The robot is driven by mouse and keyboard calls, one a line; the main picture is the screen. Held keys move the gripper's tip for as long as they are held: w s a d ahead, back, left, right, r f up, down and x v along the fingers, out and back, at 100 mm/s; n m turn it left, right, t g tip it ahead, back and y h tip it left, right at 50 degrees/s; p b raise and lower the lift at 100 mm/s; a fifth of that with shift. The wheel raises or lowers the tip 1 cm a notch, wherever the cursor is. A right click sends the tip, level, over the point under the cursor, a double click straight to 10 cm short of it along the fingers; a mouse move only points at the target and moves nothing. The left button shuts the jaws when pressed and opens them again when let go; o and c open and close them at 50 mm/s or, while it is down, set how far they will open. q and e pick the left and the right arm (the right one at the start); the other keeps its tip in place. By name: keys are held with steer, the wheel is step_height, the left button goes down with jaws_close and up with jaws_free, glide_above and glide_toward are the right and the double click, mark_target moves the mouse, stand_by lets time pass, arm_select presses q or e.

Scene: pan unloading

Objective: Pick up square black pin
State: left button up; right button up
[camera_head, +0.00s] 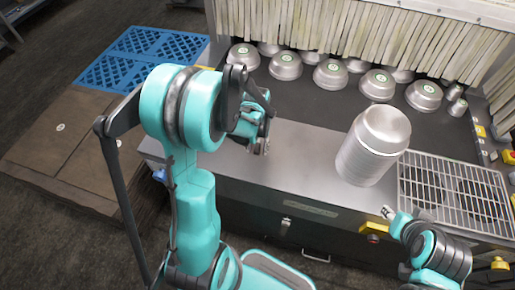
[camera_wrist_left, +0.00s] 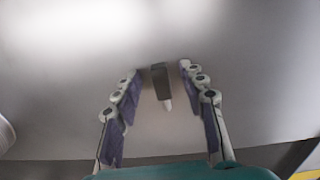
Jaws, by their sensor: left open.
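The square black pin (camera_wrist_left: 159,83) shows in the left wrist view as a small dark block with a lighter lower end, on the grey metal surface. My left gripper (camera_wrist_left: 159,73) is open, with one finger on each side of the pin and a gap on both sides. In the head view my left gripper (camera_head: 259,149) points down over the left part of the metal ledge (camera_head: 300,160). I cannot make out the pin there. My right gripper (camera_head: 389,212) is low at the right, near the ledge's front edge, too small to tell its state.
A stack of silver pans (camera_head: 365,158) stands on the ledge right of my left gripper. A wire rack (camera_head: 455,190) is farther right. Several upturned pans (camera_head: 331,74) sit on the dark conveyor (camera_head: 310,105) before a strip curtain (camera_head: 350,35). A blue pallet (camera_head: 125,60) is at back left.

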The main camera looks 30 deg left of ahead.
arm_select(q)
jaws_close()
steer(key=shift+r, duration=0.15)
